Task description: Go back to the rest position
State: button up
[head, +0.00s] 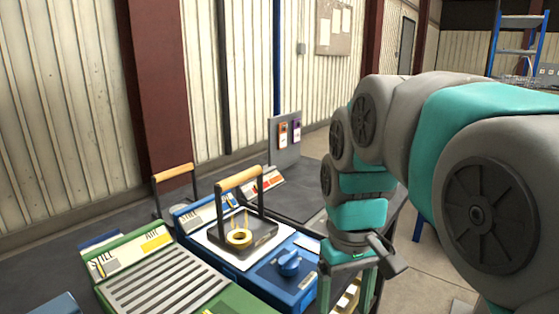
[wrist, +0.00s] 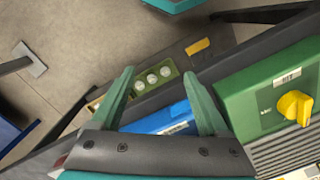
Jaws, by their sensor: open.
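My gripper (head: 347,288) hangs at the end of my arm in the head view, at the right front side of the bench, with its two teal fingers apart. In the wrist view my gripper (wrist: 160,85) also shows spread fingers with nothing held between them. A blue unit (head: 290,262) with a blue knob stands left of the gripper. On it sits a dark tray (head: 262,236) with a wooden-handled frame and a brass ring (head: 239,238). A green unit (head: 125,257) with a slatted top is further left.
The dark bench (head: 310,190) has bare room behind the units. A grey upright panel (head: 284,140) holds two small tags. In the wrist view, a green unit with a yellow knob (wrist: 294,107) lies right of the fingers, and open floor (wrist: 90,40) shows upper left.

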jog(key=s+d+f+m+g, duration=0.1)
jog(key=s+d+f+m, duration=0.2)
jog(key=s+f, duration=1)
jog(key=s+d, duration=0.1)
jog(key=s, duration=0.1)
jog(key=shift+s+d+f, duration=0.15)
jog(key=shift+s+d, duration=0.2)
